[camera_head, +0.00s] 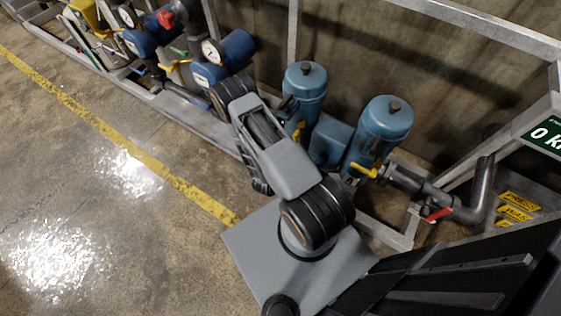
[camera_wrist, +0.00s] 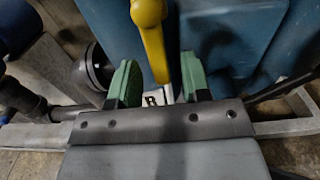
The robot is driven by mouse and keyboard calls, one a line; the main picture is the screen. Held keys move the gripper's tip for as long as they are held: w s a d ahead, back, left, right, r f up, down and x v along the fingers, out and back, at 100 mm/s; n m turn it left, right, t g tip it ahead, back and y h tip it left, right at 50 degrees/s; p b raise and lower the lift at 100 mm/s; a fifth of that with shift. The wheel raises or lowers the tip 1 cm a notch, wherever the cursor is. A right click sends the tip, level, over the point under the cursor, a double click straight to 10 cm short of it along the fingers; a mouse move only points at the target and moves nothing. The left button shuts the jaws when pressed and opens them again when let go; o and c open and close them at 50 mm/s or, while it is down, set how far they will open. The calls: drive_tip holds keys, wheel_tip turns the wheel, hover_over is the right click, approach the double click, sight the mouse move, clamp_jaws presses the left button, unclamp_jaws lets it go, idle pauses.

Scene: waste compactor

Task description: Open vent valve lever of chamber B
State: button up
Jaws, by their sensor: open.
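In the wrist view a yellow lever (camera_wrist: 153,45) runs down from the top of the picture between the two green finger pads of my gripper (camera_wrist: 159,82). The pads are apart, one on each side of the lever's lower end. The lever looks closer to the right pad; I cannot tell whether they touch. A white label with a black B (camera_wrist: 152,99) shows just below the lever. In the head view a yellow lever (camera_head: 299,131) shows beside the left blue cylinder (camera_head: 305,84), partly behind my arm. My gripper is mostly hidden there.
A second blue cylinder (camera_head: 387,122) stands to the right, with another yellow lever (camera_head: 364,171) and a red-handled valve (camera_head: 438,214) near it. Blue pumps with gauges (camera_head: 232,48) stand at upper left. A grey metal frame (camera_head: 190,122) edges the equipment. The floor at left is clear.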

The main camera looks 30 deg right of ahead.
drive_tip(key=v, duration=1.2)
drive_tip(key=shift+b, duration=0.3)
drive_tip(key=shift+d, duration=0.1)
